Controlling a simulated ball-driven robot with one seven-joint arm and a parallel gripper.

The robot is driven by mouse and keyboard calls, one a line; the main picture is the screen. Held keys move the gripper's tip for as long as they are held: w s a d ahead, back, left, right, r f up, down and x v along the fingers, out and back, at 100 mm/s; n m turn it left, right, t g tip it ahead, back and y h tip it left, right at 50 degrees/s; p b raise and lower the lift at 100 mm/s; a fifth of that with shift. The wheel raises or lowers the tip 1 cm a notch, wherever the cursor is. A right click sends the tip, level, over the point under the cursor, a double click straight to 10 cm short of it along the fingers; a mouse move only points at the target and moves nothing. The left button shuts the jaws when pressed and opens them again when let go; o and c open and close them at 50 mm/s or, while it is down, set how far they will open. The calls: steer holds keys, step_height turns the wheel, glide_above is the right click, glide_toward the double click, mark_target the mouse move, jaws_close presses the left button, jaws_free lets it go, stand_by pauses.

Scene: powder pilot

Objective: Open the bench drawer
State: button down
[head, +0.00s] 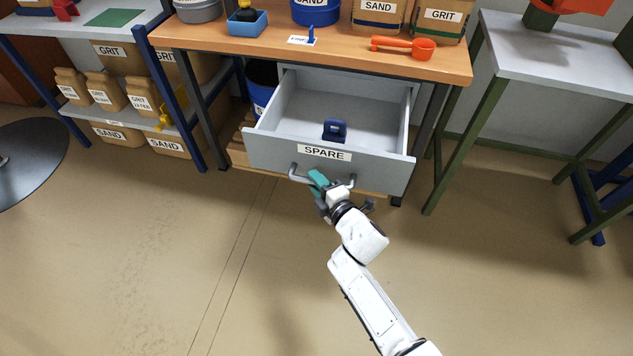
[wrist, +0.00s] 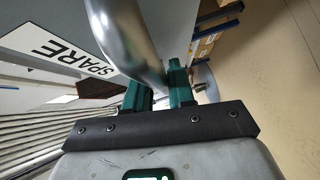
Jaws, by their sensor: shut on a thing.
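The bench drawer (head: 270,150) is grey with a white SPARE label (head: 324,153) on its front, and it stands pulled out from under the orange bench top. A dark blue object (head: 334,130) lies inside it. The drawer's metal bar handle (head: 300,175) runs across the lower front. My gripper (head: 320,184) is at the handle and shut on it. In the wrist view the handle (wrist: 130,40) passes by the green fingers (wrist: 162,92), and the SPARE label (wrist: 62,50) shows at left. The exact finger contact is partly hidden.
The bench top (head: 240,55) holds an orange scoop (head: 405,46), a blue tray (head: 248,24) and SAND and GRIT containers. A shelf with bags (head: 103,92) stands at left and a grey table (head: 550,55) at right. The floor (head: 150,260) in front is clear.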

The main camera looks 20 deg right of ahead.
steer(key=shift+f, duration=0.1)
steer(key=c, duration=1.1)
jaws_free()
steer(key=p+v, duration=0.4)
steer(key=v, duration=0.7)
